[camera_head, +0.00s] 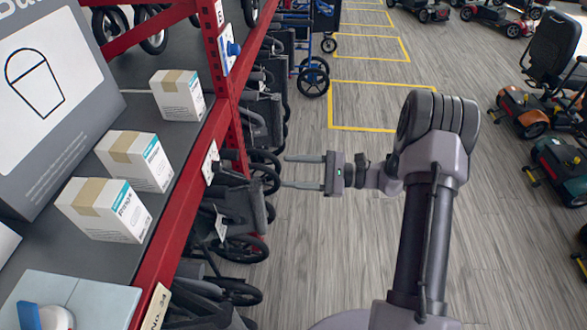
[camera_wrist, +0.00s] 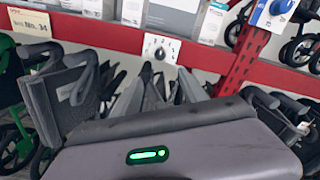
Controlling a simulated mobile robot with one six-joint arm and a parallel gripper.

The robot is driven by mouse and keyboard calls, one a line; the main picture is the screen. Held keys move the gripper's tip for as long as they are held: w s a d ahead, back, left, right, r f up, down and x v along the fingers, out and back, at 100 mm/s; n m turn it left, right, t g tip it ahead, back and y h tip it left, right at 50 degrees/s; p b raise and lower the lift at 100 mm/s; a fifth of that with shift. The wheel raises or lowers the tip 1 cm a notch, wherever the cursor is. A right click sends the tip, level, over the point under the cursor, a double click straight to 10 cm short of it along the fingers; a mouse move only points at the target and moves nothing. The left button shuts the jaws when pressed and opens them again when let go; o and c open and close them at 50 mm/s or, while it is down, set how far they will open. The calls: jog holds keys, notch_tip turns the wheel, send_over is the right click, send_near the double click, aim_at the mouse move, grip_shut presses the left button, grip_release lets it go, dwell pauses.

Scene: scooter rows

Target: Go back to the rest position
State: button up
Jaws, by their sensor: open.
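My gripper (camera_head: 285,172) is in the head view, held out to the left over the aisle from my raised arm. Its two parallel fingers are apart, with nothing between them. They point at the red shelf edge and stop short of it. In the wrist view the gripper body with a green light fills the bottom, and the fingers reach up toward a white dial plate (camera_wrist: 161,49) with a dark knob on the red rail. The same plate shows in the head view (camera_head: 211,162), left of the fingertips.
A red-framed shelf (camera_head: 172,235) with white boxes (camera_head: 135,160) runs along the left. A blue knob (camera_head: 230,48) sits on its post. Folded wheelchairs (camera_head: 238,205) stand beneath, close to my gripper. Mobility scooters (camera_head: 530,115) stand at right. The grey floor (camera_head: 350,230) between is clear.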

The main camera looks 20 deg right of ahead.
dwell(0.3)
jog(key=s+a+r+n+g+h, duration=0.55)
jog(key=s+a+r+n, duration=0.2)
jog(key=s+r, duration=0.3)
jog(key=s+d+r+n+t+h, duration=0.1)
jog(key=s+r+n+t+h, duration=0.1)
jog(key=s+h, duration=0.2)
jog(key=s+d+r+n+t+h, duration=0.2)
jog(key=s+h, duration=0.3)
jog(key=s, duration=0.5)
jog(key=shift+s+d+r+n+t, duration=0.15)
jog(key=shift+s+r+n+t, duration=0.15)
jog(key=shift+r+n+t, duration=0.35)
jog(key=shift+r+h, duration=0.15)
jog(key=shift+h, duration=0.1)
